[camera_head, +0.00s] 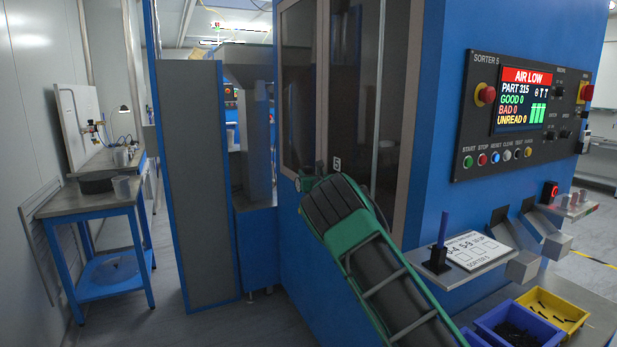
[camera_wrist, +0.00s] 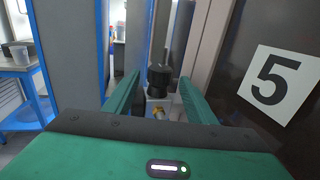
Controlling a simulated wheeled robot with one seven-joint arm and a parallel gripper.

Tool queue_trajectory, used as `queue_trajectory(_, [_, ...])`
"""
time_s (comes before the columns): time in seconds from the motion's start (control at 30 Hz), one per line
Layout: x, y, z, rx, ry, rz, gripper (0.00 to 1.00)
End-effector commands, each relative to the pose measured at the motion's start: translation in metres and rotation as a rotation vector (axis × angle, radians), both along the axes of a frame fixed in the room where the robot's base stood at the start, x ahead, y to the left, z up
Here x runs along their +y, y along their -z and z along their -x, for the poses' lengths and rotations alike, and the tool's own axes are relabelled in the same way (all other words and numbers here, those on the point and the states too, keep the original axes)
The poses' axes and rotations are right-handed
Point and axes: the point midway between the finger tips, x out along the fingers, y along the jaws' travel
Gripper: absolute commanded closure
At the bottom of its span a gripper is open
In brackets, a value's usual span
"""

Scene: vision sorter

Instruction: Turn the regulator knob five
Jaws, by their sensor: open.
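The regulator knob (camera_wrist: 160,78) is black and round, on top of a small light-grey body with a brass-coloured fitting (camera_wrist: 159,113). A white plate with a black 5 (camera_wrist: 279,85) is to its right. My gripper (camera_wrist: 157,88) is open and empty, its green fingers on either side of the knob in the wrist view. I cannot tell whether the fingertips reach around the knob or stop short of it; no contact shows. In the head view my green arm reaches up to the sorter's front beside the small 5 plate (camera_head: 337,164), and mostly hides the regulator.
The blue sorter cabinet (camera_head: 440,130) has a control panel with a screen (camera_head: 524,100) reading AIR LOW. A shelf with a card (camera_head: 472,250), a blue bin (camera_head: 486,323) and a yellow bin (camera_head: 573,312) are at right. A blue table (camera_head: 85,207) stands left, with free floor beside it.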

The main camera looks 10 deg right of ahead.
Motion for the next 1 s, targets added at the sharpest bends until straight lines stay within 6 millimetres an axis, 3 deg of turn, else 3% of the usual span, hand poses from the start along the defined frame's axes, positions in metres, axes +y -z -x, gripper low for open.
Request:
queue_trajectory(0.23, [0.000,0.000,-0.018,0.000,0.001,0.000,0.49])
queue_trajectory(0.63, [0.001,0.000,-0.022,0.001,0.000,-0.001,0.49])
queue_trajectory(0.8, [0.001,0.000,-0.021,0.000,0.000,-0.001,0.90])
queue_trajectory(1.0, [0.001,0.000,-0.021,0.001,0.005,0.000,0.90])
